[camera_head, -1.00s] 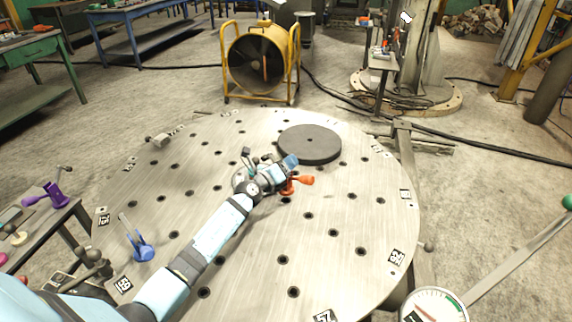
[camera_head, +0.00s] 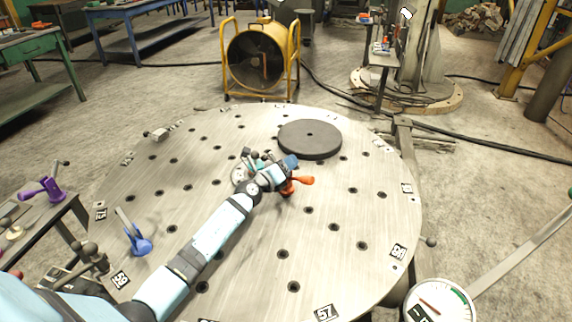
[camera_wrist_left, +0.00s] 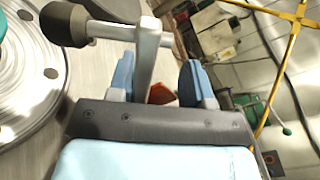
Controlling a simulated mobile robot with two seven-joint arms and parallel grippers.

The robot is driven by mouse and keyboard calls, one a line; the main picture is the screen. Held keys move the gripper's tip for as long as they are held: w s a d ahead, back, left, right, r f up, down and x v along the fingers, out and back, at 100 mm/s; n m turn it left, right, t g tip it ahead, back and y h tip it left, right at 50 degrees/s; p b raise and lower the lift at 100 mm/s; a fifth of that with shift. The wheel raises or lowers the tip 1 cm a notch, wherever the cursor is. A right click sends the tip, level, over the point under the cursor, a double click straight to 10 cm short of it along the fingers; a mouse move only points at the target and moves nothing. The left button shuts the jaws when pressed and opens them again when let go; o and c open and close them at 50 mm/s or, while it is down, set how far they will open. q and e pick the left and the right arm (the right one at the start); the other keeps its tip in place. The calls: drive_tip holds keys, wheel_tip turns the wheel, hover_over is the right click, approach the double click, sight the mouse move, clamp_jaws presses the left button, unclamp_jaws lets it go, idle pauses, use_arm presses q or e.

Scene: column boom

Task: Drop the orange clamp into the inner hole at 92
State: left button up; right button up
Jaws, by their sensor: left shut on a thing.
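The orange clamp (camera_head: 301,182) is at my left gripper (camera_head: 287,166), over the middle of the round steel table (camera_head: 225,280). My left gripper is shut on the clamp. In the left wrist view, a grey metal bar with a dark knob (camera_wrist_left: 64,24) crosses between the blue fingers of the gripper (camera_wrist_left: 157,80), and a patch of orange (camera_wrist_left: 161,94) shows between them. The clamp's lower end is hard to see, so I cannot tell its height over the table. Several dark holes dot the tabletop. I cannot make out a 92 label. My right gripper is not in view.
A dark round disc (camera_head: 310,139) lies on the table behind the clamp. A blue clamp (camera_head: 139,243) stands at the left rim. A purple clamp (camera_head: 41,189) is on a side bench. A dial gauge (camera_head: 438,302) is at lower right. The table's right front is clear.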

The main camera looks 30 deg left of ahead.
use_arm(q)
drive_tip(key=shift+f+b, duration=0.95)
drive_tip(key=shift+f, duration=0.1)
drive_tip(key=o, duration=0.7)
